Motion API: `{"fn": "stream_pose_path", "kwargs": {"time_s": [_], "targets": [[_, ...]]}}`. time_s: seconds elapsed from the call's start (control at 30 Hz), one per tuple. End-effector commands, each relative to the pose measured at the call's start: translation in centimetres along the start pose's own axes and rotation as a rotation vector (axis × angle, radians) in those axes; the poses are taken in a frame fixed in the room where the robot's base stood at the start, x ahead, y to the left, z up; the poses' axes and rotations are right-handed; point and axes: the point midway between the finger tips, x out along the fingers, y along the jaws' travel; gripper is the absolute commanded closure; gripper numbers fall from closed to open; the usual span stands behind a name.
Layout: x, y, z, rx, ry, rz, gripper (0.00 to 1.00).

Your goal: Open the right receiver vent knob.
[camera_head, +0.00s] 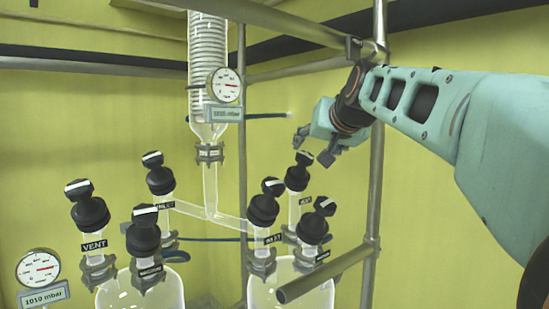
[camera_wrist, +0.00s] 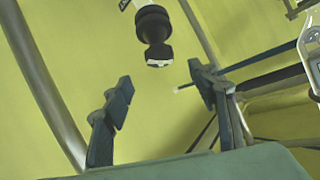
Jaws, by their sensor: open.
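The right receiver (camera_head: 290,294) carries three black knobs on glass necks. Its back knob (camera_head: 298,178) stands just below my gripper (camera_head: 314,150); its label is too small to read. The left-front knob (camera_head: 264,207) has a tag that seems to read INLET. The right-front knob (camera_head: 313,228) has an unreadable tag. I cannot tell which is the vent. My gripper is open and empty. In the wrist view a black knob (camera_wrist: 153,25) with a white-marked cap lies beyond the gap between my open fingers (camera_wrist: 160,78), apart from both.
The left receiver (camera_head: 140,293) bears several knobs, one tagged VENT (camera_head: 88,210). A metal rail (camera_head: 325,273) crosses in front of the right receiver, and an upright post (camera_head: 376,190) stands to its right. A glass column with a gauge (camera_head: 225,85) rises behind.

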Motion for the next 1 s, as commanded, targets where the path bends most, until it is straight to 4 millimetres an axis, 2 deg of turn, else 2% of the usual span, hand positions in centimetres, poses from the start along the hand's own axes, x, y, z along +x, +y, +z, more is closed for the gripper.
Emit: {"fn": "stream_pose_path", "kwargs": {"time_s": [0.17, 0.5, 0.7, 1.0], "targets": [[1.1, -0.1, 0.0, 0.004, 0.0, 0.001, 0.47], [6.9, -0.1, -0.1, 0.004, -0.001, 0.002, 0.47], [9.6, -0.1, -0.1, 0.003, 0.0, 0.002, 0.47], [10.9, -0.1, 0.0, 0.003, 0.001, 0.001, 0.47]]}}
